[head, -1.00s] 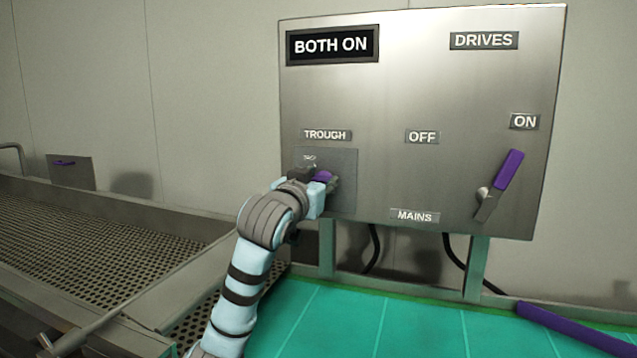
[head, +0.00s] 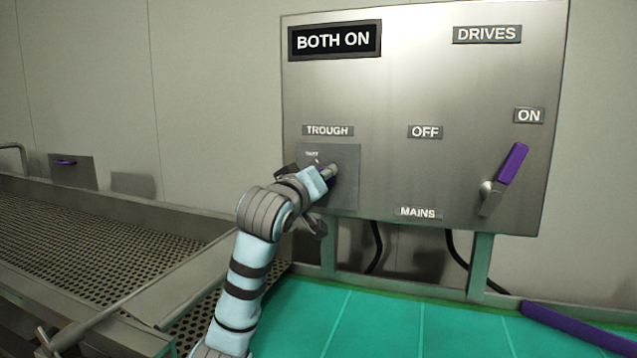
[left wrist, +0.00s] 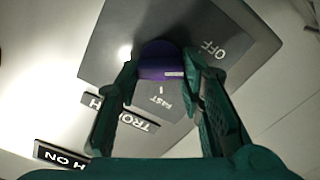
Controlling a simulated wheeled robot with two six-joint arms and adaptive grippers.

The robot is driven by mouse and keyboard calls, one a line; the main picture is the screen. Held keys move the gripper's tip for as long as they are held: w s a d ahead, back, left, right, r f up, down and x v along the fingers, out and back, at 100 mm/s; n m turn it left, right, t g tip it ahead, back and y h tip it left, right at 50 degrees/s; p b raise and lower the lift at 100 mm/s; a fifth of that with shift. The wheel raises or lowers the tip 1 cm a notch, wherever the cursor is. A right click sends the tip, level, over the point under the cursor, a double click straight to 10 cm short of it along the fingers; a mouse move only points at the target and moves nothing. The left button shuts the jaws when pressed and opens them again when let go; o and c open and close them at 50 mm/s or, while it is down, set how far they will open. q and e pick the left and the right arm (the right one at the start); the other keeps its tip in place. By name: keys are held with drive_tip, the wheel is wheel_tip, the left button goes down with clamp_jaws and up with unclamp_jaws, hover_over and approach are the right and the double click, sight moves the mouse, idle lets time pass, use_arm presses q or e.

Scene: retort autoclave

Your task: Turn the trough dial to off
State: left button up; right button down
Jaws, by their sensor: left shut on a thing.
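The trough dial is a purple knob (left wrist: 160,60) on a dark grey plate (head: 345,190) under the TROUGH label (head: 327,131). My left gripper (left wrist: 163,78) is shut on the dial, one finger on each side of it, in the left wrist view. I cannot tell exactly which label the mark points to. In the head view my left gripper (head: 322,180) hides most of the dial. My right gripper is not in view.
The steel panel has a BOTH ON display (head: 335,40) and a MAINS lever with a purple handle (head: 511,164), tilted toward ON. A perforated trough (head: 90,225) lies at left. A green surface (head: 390,320) and a purple bar (head: 575,328) are below the panel.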

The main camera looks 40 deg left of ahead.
use_arm(q)
drive_tip(key=shift+f+n+b, duration=0.25)
drive_tip(key=shift+n+b, duration=0.15)
drive_tip(key=shift+n, duration=0.7)
drive_tip(key=o, duration=1.2)
drive_tip(key=shift+w+r, duration=0.1)
drive_tip(key=shift+c, duration=0.2)
drive_tip(key=v, duration=1.2)
